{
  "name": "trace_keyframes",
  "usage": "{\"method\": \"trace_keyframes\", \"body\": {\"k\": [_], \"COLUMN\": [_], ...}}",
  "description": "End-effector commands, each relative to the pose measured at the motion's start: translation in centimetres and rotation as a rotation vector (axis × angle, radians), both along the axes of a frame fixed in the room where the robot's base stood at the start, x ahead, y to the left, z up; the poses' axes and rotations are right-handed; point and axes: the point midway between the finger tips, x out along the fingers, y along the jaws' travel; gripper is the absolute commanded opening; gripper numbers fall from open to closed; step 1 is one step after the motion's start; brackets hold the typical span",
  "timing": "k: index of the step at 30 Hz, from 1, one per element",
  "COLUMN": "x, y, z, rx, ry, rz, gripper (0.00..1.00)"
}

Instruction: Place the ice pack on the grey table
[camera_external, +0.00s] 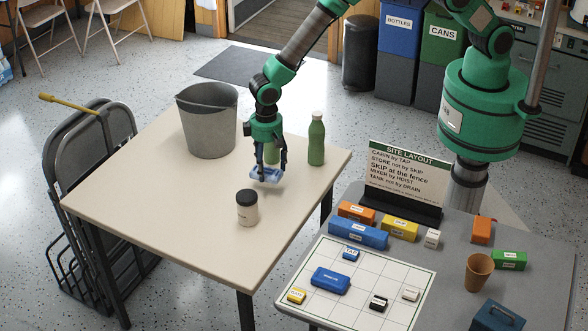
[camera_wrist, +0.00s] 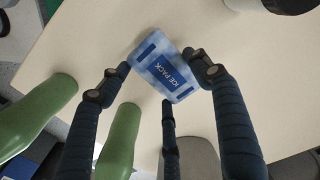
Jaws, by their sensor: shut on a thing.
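The ice pack (camera_external: 266,175) is a small pale blue block; its blue "ICE PACK" label shows in the wrist view (camera_wrist: 167,69). My gripper (camera_external: 268,171) points down and is shut on the ice pack, with fingers on both sides of it in the wrist view (camera_wrist: 158,62). The pack is over the cream table (camera_external: 150,195); whether it touches the top I cannot tell. The grey table (camera_external: 550,282) stands at the lower right, beside the cream table.
A grey bucket (camera_external: 207,122), a green bottle (camera_external: 317,140), another bottle partly hidden behind my gripper, and a black-lidded jar (camera_external: 247,208) stand near it. The grey table holds a sign (camera_external: 405,180), a grid board (camera_external: 330,254), several labelled blocks and a brown cup (camera_external: 478,272).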

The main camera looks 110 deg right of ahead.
Motion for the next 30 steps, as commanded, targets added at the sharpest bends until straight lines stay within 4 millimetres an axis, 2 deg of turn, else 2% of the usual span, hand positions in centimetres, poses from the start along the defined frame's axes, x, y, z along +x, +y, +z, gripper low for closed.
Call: {"method": "trace_keyframes", "body": {"k": [8, 14, 23, 30], "x": [-2.3, -5.1, -10.5, -15.9], "y": [9.2, 16.5, 26.8, 34.1], "z": [1.0, 1.7, 2.8, 3.6], "rx": [0.000, 0.000, 0.001, 0.001], "ry": [0.000, 0.001, -0.002, -0.001], "rz": [0.104, 0.193, 0.325, 0.430], "gripper": [0.34, 0.34, 0.34, 0.34]}}
